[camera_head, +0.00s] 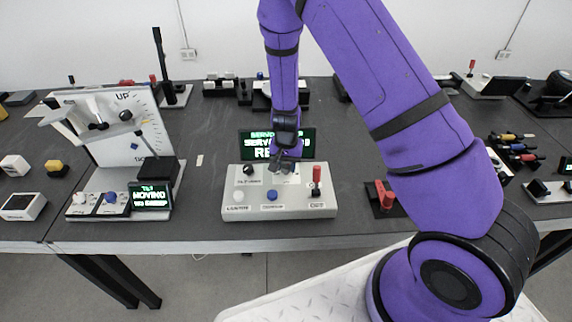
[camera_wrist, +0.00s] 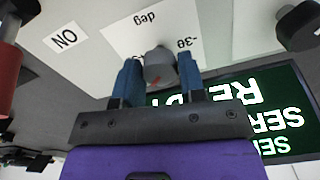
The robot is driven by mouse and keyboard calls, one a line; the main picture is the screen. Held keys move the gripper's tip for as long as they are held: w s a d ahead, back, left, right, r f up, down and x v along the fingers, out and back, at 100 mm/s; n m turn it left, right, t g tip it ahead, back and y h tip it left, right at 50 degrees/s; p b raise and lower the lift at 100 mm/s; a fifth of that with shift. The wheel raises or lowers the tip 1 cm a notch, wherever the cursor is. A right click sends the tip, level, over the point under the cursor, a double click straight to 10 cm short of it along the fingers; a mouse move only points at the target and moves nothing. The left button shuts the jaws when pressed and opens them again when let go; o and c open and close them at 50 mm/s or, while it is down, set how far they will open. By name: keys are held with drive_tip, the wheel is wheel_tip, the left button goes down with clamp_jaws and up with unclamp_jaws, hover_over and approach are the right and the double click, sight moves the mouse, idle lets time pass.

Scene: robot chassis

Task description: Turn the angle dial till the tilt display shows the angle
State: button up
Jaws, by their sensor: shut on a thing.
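The angle dial (camera_wrist: 158,66) is a grey knob with a red pointer mark, on a white plate printed "deg" and "-30" in the wrist view. My gripper (camera_wrist: 158,78) has its two blue fingers shut on it, one on each side. In the head view my gripper (camera_head: 284,160) hides the dial on the pale control box (camera_head: 295,210). Behind the box, a screen (camera_head: 252,147) shows green and white text reading "SERVO" and "RE...", partly hidden by my arm. A small display (camera_head: 151,196) at the left reads "MOVING", with the rest hard to read; no angle figure is legible.
The control box also bears a black knob (camera_head: 247,169), a blue button (camera_head: 271,195) and a red-topped lever (camera_head: 316,180). A tilted white panel (camera_head: 130,130) marked "UP" stands at the left. A red device (camera_head: 381,195) lies right of the box.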

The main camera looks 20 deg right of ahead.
sight(286, 166)
drive_tip(key=shift+m, duration=1.7)
drive_tip(key=o, duration=0.9)
wheel_tip(286, 166, up, 11)
drive_tip(key=shift+f, duration=0.1)
